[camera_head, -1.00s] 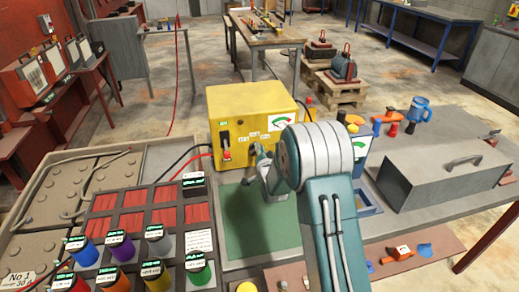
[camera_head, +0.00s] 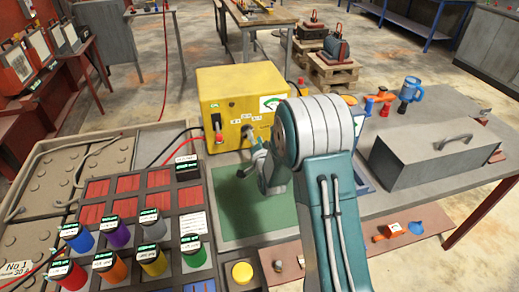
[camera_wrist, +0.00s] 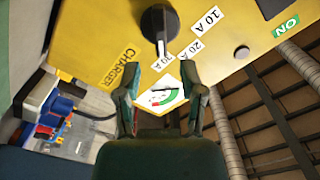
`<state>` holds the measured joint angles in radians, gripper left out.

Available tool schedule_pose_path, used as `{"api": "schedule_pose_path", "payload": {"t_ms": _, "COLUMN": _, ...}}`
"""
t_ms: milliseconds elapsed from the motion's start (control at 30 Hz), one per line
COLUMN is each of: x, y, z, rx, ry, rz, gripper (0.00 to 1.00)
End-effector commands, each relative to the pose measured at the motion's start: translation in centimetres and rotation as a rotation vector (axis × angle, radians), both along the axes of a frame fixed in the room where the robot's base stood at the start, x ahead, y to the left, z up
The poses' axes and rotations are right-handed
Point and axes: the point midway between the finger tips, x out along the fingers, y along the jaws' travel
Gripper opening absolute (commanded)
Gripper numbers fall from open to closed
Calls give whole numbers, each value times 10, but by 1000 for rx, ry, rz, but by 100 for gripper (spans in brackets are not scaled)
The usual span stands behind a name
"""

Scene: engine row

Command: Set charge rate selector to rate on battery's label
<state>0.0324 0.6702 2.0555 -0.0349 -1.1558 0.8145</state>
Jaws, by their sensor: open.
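The yellow charger (camera_head: 228,84) stands on the bench. Its black charge rate selector (camera_wrist: 160,26) shows in the wrist view, with plates for 10 A (camera_wrist: 207,20), 20 A (camera_wrist: 190,49) and 30 A (camera_wrist: 162,63) around it. The selector's white mark points down in that view, toward the 30 A plate. My gripper (camera_wrist: 160,88) is open and empty, with the selector beyond its fingertips, apart from them. In the head view my gripper (camera_head: 246,162) is in front of the charger. A battery label (camera_head: 18,270) at lower left reads "No 1" and seemingly "30 A", partly cut off.
A red and black switch (camera_head: 217,124) is left of the selector. A gauge shows on the charger. Coloured cylinders (camera_head: 116,233) and a compartment rack stand at front left. A grey toolbox (camera_head: 425,165) and a blue mug (camera_head: 410,91) are at right. The green mat (camera_head: 222,205) is largely clear.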

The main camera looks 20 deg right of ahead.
Motion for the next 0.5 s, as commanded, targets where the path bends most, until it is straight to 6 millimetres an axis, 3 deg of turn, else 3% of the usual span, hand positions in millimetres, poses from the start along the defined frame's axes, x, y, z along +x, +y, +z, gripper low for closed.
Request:
{"api": "schedule_pose_path", "payload": {"t_ms": 300, "x": -60, "y": 0, "z": -1, "rx": 0, "ry": 1, "rz": -1, "gripper": 51}}
{"api": "schedule_pose_path", "payload": {"t_ms": 500, "x": -74, "y": 0, "z": -1, "rx": 0, "ry": -1, "rz": -1, "gripper": 51}}
